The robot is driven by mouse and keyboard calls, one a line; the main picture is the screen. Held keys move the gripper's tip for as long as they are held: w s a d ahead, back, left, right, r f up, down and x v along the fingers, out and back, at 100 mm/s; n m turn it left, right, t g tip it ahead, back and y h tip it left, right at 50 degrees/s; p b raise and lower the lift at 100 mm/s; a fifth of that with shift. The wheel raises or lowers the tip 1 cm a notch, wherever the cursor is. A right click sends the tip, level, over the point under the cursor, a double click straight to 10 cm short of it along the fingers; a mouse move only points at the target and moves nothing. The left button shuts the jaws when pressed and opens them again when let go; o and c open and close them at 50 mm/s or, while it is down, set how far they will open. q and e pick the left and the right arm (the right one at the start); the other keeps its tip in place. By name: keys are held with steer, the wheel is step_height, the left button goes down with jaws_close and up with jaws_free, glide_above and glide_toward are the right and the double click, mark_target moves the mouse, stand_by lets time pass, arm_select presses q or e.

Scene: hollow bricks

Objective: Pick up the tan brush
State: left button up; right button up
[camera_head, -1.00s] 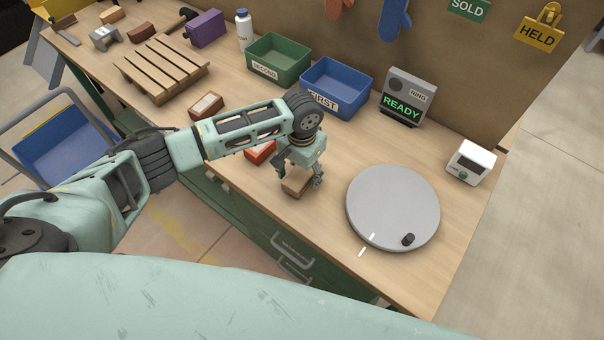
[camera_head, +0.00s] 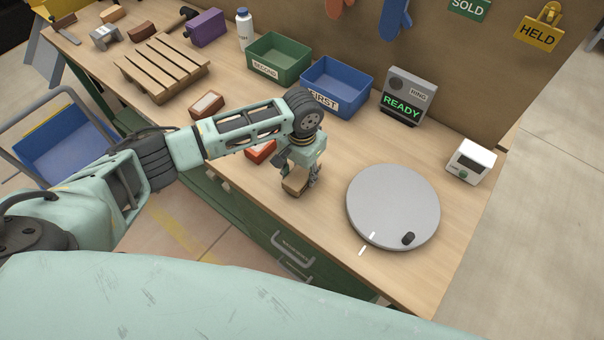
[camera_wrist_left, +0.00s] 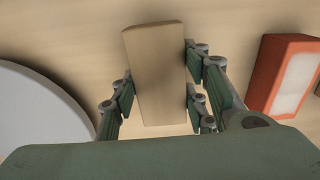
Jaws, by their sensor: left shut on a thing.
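The tan brush (camera_head: 294,188) shows as a plain tan block near the front edge of the workbench. It also shows in the left wrist view (camera_wrist_left: 155,60), lying lengthwise between the fingers; its underside is hidden. My left gripper (camera_head: 300,178) points down over it and is shut on its two long sides. I cannot tell whether it is clear of the bench. My right gripper is not in view.
A round grey turntable (camera_head: 390,200) with a black knob stands close on the right. An orange block with a pale face (camera_wrist_left: 296,78) lies beside the gripper. Blue (camera_head: 350,82) and green (camera_head: 290,52) bins stand behind. Bare bench lies between.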

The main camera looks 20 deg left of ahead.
arm_select(q)
steer(key=shift+r, duration=0.55)
steer(key=r+b, duration=0.1)
steer(key=w+r+b, duration=0.1)
steer(key=r, duration=0.1)
steer(key=shift+w+d+r, duration=0.2)
steer(key=w+d+r+b, duration=0.2)
steer(key=w+r+b, duration=0.2)
steer(key=w, duration=0.6)
steer(key=shift+r, duration=1.25)
steer(key=shift+d, duration=0.1)
